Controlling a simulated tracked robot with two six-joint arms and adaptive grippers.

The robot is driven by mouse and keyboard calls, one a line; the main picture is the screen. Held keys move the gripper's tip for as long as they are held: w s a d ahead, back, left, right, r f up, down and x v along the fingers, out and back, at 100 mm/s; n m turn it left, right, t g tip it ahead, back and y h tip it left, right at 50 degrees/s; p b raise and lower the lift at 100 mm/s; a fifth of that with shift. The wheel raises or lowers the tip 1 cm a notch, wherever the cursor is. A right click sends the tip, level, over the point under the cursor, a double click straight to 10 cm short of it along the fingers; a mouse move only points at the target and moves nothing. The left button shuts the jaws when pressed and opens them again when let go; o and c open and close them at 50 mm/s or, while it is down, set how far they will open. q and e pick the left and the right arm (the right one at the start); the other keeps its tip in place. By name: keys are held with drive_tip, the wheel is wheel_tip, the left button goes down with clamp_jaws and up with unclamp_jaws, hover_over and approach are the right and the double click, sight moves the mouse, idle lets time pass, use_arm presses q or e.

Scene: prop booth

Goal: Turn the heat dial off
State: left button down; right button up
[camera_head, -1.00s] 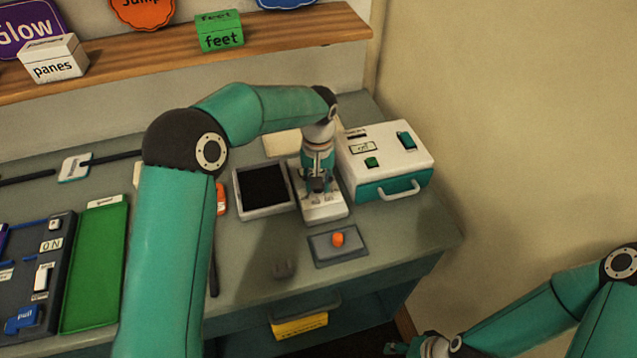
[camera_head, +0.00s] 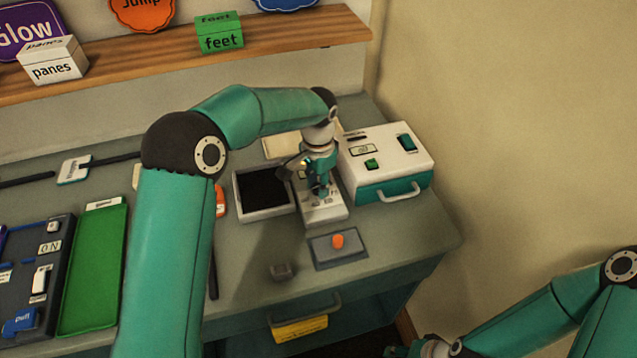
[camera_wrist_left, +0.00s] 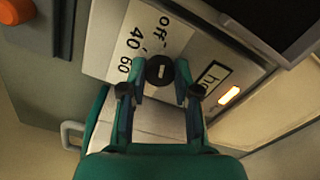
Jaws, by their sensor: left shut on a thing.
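The heat dial (camera_wrist_left: 160,71) is a round black knob with a short white mark, on a pale panel (camera_wrist_left: 112,45) printed "off", "40" and "60". Part of another label, starting with "h", shows beside it. My left gripper (camera_wrist_left: 161,75) has a finger on each side of the knob and is shut on it. In the head view my left gripper (camera_head: 318,190) points down onto the pale heat panel (camera_head: 328,212), and the dial is hidden there. An orange light (camera_wrist_left: 229,96) glows on the panel. My right gripper (camera_head: 405,350) is cut off at the bottom edge.
A dark tray (camera_head: 246,213) stands left of the panel, and a white box with a teal drawer (camera_head: 405,160) stands right. An orange button (camera_head: 338,241) on a grey plate is in front.

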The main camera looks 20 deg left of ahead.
use_arm(q)
drive_tip(key=shift+w+r, duration=0.15)
idle(0.4)
drive_tip(key=c, duration=0.8)
unclamp_jaws()
drive_tip(key=shift+c, duration=0.2)
wheel_tip(320, 180, up, 12)
